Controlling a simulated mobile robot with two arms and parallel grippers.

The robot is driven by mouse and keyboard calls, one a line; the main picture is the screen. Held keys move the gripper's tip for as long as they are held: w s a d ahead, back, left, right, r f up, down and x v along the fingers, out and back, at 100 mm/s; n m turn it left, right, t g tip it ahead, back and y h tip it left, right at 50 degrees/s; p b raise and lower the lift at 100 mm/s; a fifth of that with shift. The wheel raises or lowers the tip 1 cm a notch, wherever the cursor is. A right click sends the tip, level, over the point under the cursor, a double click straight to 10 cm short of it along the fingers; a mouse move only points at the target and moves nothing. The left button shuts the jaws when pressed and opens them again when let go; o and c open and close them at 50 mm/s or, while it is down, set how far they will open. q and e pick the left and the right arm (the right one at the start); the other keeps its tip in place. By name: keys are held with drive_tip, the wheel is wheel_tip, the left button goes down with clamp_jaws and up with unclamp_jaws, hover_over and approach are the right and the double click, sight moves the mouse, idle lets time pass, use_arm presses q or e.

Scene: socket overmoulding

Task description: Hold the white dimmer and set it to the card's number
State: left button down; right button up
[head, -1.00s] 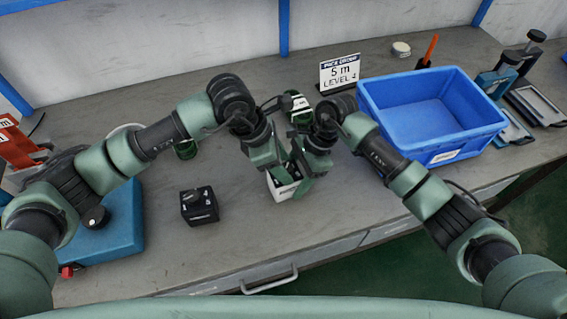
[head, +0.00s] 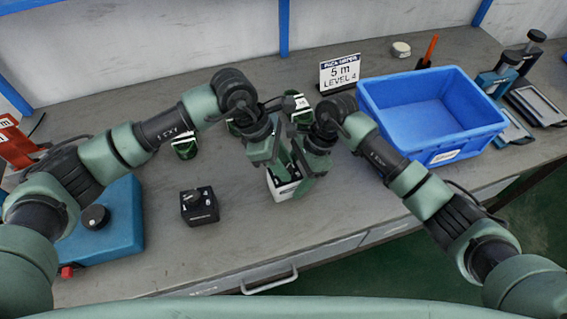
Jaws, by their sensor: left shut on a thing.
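The white dimmer (head: 283,190) is a small white box with a dark top on the bench in front of me. My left gripper (head: 279,176) reaches down to it from the left and is shut on it. My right gripper (head: 302,178) is at the dimmer's right side, close against the left one. Whether its fingers are closed is hidden. The dimmer's knob and setting are mostly covered by the grippers.
A black dimmer (head: 199,206) with a knob stands left of the grippers. Green-and-white coils (head: 299,108) lie behind them. An empty blue bin (head: 470,142) stands at right, a blue machine (head: 120,225) with a black knob at left. The bench's front edge is close by.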

idle(0.3)
use_arm(q)
drive_tip(key=c, duration=1.1)
unclamp_jaws()
drive_tip(key=shift+o, duration=0.2)
drive_tip(key=v, duration=1.2)
drive_tip(key=shift+w, duration=0.15)
use_arm(e)
drive_tip(key=o, duration=1.6)
drive_tip(key=shift+c, duration=0.2)
